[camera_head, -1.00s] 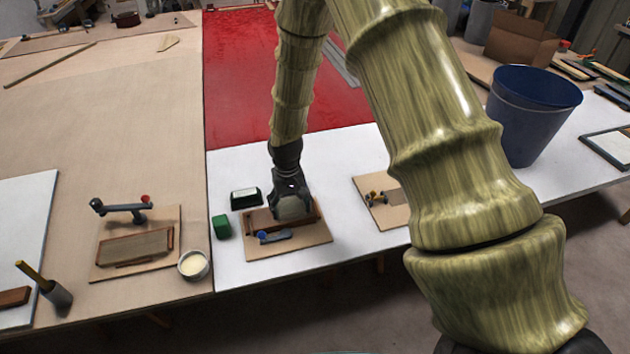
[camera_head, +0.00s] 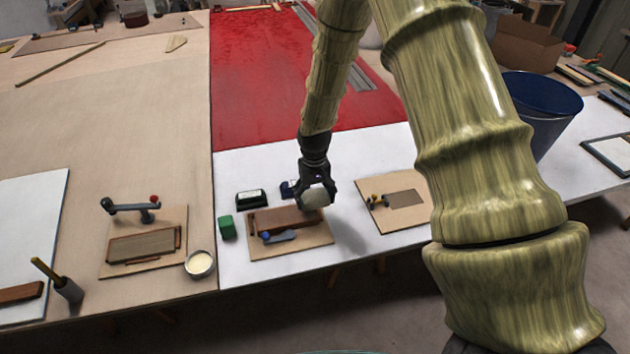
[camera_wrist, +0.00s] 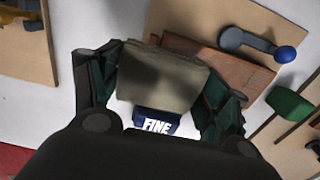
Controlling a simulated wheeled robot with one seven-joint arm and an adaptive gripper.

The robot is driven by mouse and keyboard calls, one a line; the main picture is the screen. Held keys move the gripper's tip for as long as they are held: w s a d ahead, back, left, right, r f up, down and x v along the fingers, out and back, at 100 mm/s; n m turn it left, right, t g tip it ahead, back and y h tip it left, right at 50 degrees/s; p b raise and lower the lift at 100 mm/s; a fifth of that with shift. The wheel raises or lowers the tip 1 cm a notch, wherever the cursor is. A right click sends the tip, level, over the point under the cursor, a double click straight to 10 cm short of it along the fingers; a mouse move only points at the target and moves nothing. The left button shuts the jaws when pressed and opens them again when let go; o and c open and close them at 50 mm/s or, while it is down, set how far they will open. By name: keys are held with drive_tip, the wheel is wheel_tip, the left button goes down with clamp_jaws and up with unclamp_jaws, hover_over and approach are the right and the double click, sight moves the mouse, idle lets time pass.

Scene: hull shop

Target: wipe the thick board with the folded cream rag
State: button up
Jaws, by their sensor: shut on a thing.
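My gripper (camera_head: 316,192) is shut on the folded cream rag (camera_head: 314,198), a pale pad between its fingers. The rag (camera_wrist: 160,80) fills the middle of the wrist view. A reddish-brown board (camera_head: 287,219), the thick one as far as I can tell, lies on a plywood base in the middle. The rag is by the board's far right end and seems raised, with a shadow on the table to the right. In the wrist view the rag covers part of the board (camera_wrist: 238,72). A clamp with a blue knob (camera_head: 278,237) sits at the board's near side.
A green block (camera_head: 227,227) and a black block (camera_head: 251,198) stand left and behind. A blue block marked FINE (camera_wrist: 157,124) is partly hidden behind my gripper. Other clamped boards sit left (camera_head: 143,245) and right (camera_head: 404,198). A cream-filled cup (camera_head: 200,264) and blue bucket (camera_head: 540,105) stand nearby.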

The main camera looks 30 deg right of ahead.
drive_tip(key=shift+r+p, duration=1.5)
drive_tip(key=shift+r, duration=0.95)
